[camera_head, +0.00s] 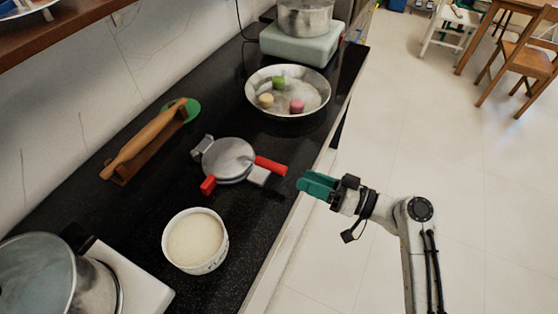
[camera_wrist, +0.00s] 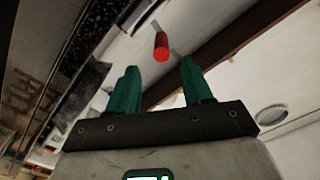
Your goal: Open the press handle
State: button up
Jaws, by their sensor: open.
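The press (camera_head: 228,158) is a round, silver, flat device on the black counter, and its lid lies down on its base. One red handle (camera_head: 270,166) sticks out from its right side toward the counter's edge. A second red handle (camera_head: 208,186) sits at its lower left. My gripper (camera_head: 304,184) has teal fingers and is at the counter's edge, to the right of the right red handle and apart from it. In the wrist view, my gripper (camera_wrist: 160,68) is open and empty, and a red handle (camera_wrist: 161,46) shows ahead, between and beyond the fingertips.
A white bowl of pale contents (camera_head: 196,240) stands in front of the press. A metal basin (camera_head: 252,98) with small colored pieces stands behind it. A rolling pin on a wooden stand (camera_head: 148,140) lies along the wall. Open floor (camera_head: 440,170) lies right of the counter.

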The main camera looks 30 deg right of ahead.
aim_at(260, 162)
jog(key=p+x, duration=0.2)
jog(key=x, duration=0.8)
jog(key=shift+w+a, duration=0.25)
grip_shut()
dwell(0.4)
